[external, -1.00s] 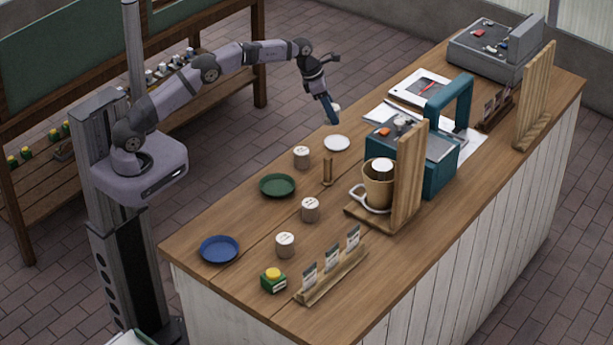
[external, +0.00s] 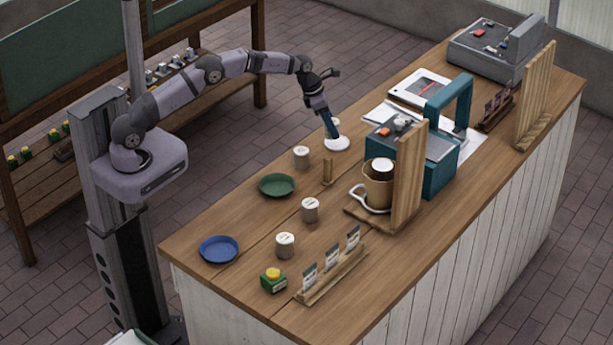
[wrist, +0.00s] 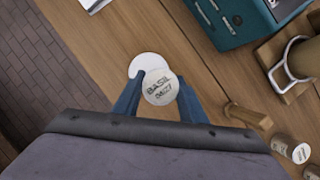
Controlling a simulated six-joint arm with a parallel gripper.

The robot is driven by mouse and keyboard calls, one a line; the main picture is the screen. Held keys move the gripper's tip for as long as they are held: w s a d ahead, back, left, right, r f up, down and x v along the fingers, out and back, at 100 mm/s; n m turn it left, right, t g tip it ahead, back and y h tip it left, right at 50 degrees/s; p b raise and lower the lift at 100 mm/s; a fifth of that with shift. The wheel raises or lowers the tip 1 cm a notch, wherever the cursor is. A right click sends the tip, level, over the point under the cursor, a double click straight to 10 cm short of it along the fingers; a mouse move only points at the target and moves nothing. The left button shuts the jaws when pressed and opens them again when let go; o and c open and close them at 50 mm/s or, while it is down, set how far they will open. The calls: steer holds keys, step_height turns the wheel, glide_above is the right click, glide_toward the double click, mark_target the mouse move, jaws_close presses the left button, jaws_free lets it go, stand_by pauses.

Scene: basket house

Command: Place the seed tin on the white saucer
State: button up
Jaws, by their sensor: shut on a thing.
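The seed tin (wrist: 160,88) has a round white lid that reads "BASIL" and sits between the two blue fingers of my gripper (wrist: 156,97), which is shut on it. The white saucer (wrist: 146,64) lies behind the tin in the wrist view, partly covered by it. In the external view my gripper (external: 333,132) points down at the white saucer (external: 337,145) and overlaps its far edge. The tin is mostly hidden there by the fingers. I cannot tell whether it touches the saucer.
A green plate (external: 277,185), a blue plate (external: 218,250) and several other tins (external: 310,209) stand along the counter. A short wooden peg (external: 327,171) is near the saucer. A teal machine (external: 412,160) stands to its right.

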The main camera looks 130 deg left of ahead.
steer(key=shift+f+p, duration=0.65)
steer(key=shift+f, duration=1.25)
steer(key=shift+f, duration=0.2)
steer(key=o, duration=1.1)
steer(key=shift+c, duration=0.2)
steer(key=shift+r, duration=0.1)
steer(key=shift+r, duration=0.2)
steer(key=b+v, duration=0.3)
steer(key=v, duration=0.9)
steer(key=shift+f, duration=0.1)
